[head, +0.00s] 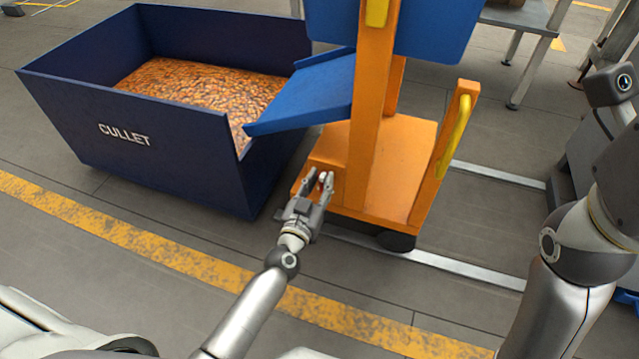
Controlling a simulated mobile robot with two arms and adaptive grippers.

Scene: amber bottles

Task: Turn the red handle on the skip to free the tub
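The red handle (322,178) is a small red piece low on the front of the orange frame (372,130), mostly hidden by my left gripper. My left gripper (318,178) is at it, with fingers apart on either side; I cannot tell whether they touch it. The orange frame carries a blue tub (430,30), cut off at the top edge, and a blue sloping chute (305,92) at its left. My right arm comes in at the right edge, but its gripper is not in view.
A dark blue container marked CULLET (150,150), full of amber pieces (200,95), stands left of the frame, under the chute's end. Yellow grab bars (455,135) are on the frame. A grey table (515,18) stands at back right. Floor in front, with a worn yellow stripe (230,278), is clear.

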